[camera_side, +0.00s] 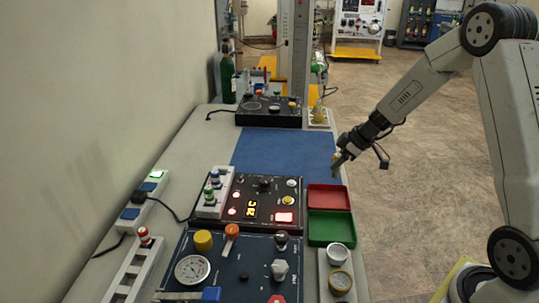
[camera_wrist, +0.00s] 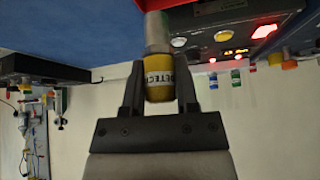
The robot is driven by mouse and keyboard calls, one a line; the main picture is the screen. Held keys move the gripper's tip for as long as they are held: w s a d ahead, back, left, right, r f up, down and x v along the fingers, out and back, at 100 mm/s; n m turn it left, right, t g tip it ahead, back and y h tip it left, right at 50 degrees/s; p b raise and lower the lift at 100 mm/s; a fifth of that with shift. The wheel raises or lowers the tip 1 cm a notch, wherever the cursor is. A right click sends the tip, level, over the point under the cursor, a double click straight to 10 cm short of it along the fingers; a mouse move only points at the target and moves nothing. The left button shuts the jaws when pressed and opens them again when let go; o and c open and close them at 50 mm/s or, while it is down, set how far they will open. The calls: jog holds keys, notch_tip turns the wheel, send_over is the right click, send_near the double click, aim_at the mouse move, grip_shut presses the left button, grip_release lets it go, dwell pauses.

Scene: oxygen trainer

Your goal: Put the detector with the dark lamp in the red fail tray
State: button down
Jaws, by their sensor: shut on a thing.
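In the side view my gripper (camera_side: 338,163) is above the far end of the red tray (camera_side: 328,197), at the right edge of the bench, and the held detector shows only as a small blur. The red tray looks empty. The green tray (camera_side: 331,228) sits directly in front of it and also looks empty. I cannot make out a lamp on the held detector.
A black control panel (camera_side: 263,222) with lit red lamps and a display stands left of the trays. A rack with coloured detectors (camera_side: 214,191) stands at its left. The blue mat (camera_side: 283,153) behind is clear.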

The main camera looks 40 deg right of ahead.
jog(key=shift+f, duration=1.55)
jog(key=shift+c, duration=1.4)
grip_release()
jog(key=shift+r, duration=0.15)
jog(key=v, duration=0.7)
jog(key=shift+s+r, duration=0.2)
